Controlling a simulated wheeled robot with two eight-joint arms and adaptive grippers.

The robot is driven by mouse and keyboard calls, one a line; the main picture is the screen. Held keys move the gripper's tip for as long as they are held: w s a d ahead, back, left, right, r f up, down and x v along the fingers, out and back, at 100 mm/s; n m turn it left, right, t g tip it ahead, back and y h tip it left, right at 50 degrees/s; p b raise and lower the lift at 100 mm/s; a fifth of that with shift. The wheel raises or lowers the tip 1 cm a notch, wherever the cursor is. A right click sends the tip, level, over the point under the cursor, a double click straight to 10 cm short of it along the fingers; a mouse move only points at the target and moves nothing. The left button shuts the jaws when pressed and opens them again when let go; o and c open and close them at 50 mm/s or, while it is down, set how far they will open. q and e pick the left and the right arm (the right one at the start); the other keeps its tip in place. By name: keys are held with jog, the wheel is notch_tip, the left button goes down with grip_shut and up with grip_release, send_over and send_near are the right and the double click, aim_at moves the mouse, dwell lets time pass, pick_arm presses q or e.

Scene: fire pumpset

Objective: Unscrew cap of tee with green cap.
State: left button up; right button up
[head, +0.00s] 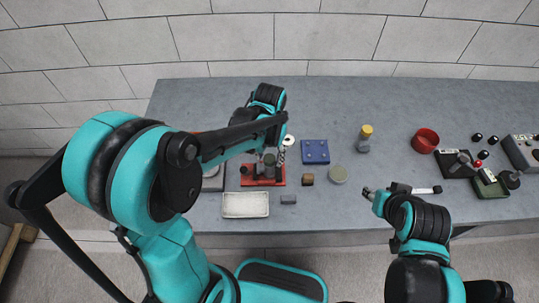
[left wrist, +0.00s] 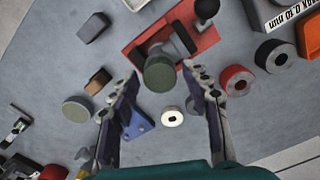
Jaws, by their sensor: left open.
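The tee is a dark fitting on a red base (head: 263,182), near the middle of the table in the head view; my left arm partly covers it. In the left wrist view the red base (left wrist: 205,38) shows at the top, with the round dull-green cap (left wrist: 160,75) facing the camera. My left gripper (left wrist: 162,72) is open. Its fingers stand on either side of the cap in that view, with visible gaps; contact is not seen. In the head view my left gripper (head: 270,150) is above the tee. My right gripper (head: 385,192) is over the front table edge, apart from the tee.
A blue plate (head: 315,152), grey-green disc (head: 338,173), brown block (head: 307,179) and grey block (head: 289,199) lie right of the tee. A pale tray (head: 245,205) is in front. A yellow-topped fitting (head: 365,136) and red ring (head: 425,140) stand farther right. The table's back is clear.

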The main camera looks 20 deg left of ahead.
pick_arm(q)
grip_shut()
jog(key=n, duration=0.4)
jog(key=shift+n, duration=0.3)
jog(key=n, duration=0.3)
jog(key=shift+n, duration=0.8)
jog(key=n, duration=0.4)
jog(key=shift+n, duration=0.3)
